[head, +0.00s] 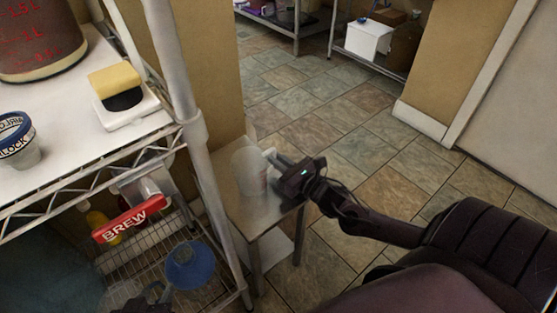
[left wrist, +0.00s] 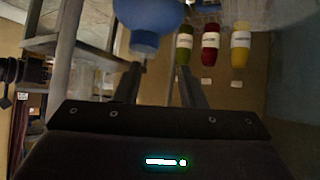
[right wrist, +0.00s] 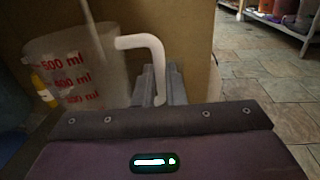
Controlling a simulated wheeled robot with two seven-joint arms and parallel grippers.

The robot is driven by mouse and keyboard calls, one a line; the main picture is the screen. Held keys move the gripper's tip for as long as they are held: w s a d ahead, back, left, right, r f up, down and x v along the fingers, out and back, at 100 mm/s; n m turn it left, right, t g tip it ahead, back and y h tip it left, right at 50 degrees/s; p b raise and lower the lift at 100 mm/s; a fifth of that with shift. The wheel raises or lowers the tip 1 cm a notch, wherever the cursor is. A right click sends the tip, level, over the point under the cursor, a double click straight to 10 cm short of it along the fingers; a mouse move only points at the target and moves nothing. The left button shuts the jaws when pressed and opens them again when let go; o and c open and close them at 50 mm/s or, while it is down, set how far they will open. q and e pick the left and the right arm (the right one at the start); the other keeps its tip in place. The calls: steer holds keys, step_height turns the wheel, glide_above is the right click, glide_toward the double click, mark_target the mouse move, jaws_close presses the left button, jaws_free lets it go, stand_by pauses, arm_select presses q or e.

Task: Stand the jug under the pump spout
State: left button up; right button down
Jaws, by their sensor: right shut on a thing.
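The jug (head: 248,168) is translucent white and stands upright, seemingly on a small metal table (head: 240,207). Red volume marks show on the jug in the right wrist view (right wrist: 85,80), with its white handle (right wrist: 150,45) toward me. My right gripper (head: 284,174) is shut on the handle. My left gripper (head: 150,296) is low at the bottom left, near a blue funnel-like object (head: 187,266). In the left wrist view its fingers (left wrist: 160,85) are apart with nothing between them. A red BREW handle (head: 130,219) hangs below the shelf; I cannot make out a pump spout.
A wire shelf (head: 60,185) with a metal post (head: 185,85) stands left of the small table. The tiled floor (head: 340,120) is clear.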

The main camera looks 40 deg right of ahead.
steer(key=c, duration=1.5)
jaws_free()
steer(key=shift+f, duration=0.1)
